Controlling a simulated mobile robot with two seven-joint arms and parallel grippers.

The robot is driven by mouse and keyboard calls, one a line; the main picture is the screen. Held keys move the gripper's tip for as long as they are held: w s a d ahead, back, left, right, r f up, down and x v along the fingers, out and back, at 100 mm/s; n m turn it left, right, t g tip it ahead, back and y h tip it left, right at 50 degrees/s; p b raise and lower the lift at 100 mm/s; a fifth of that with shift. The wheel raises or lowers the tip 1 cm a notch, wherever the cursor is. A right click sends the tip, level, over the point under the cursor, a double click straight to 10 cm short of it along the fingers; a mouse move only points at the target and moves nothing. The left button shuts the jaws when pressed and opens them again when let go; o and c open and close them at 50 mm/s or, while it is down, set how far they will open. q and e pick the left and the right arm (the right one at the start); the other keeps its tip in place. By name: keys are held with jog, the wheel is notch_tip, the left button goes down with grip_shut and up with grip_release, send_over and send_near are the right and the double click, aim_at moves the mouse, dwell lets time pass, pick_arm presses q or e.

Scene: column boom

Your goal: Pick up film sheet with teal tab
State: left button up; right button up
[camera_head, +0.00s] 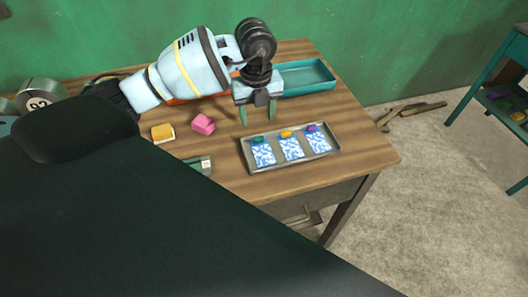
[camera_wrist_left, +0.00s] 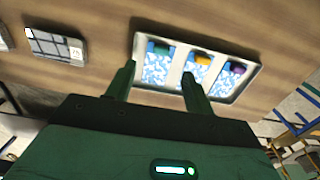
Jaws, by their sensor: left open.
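The film sheet with the teal tab (camera_head: 263,152) lies at the left end of a shallow metal tray (camera_head: 290,164) on the wooden table. Beside it in the tray lie a sheet with an orange tab (camera_head: 291,146) and one with a purple tab (camera_head: 315,143). In the left wrist view the teal-tab sheet (camera_wrist_left: 157,68) shows beyond the fingers. My left gripper (camera_head: 257,118) is open and empty, behind the tray in the head view and apart from the sheets. In the wrist view its fingers (camera_wrist_left: 158,83) stand apart. My right gripper is not in view.
A teal bin (camera_head: 305,78) stands at the table's back edge. A yellow block (camera_head: 163,133) and a pink block (camera_head: 203,124) lie left of the tray. A small labelled case (camera_wrist_left: 56,46) lies near the tray. Bare tabletop surrounds the tray.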

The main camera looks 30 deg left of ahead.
aim_at(259, 138)
pick_arm(q)
jog(key=shift+d+f, duration=0.1)
jog(key=shift+f, duration=3.85)
jog(key=shift+c, duration=0.3)
jog(key=c, duration=1)
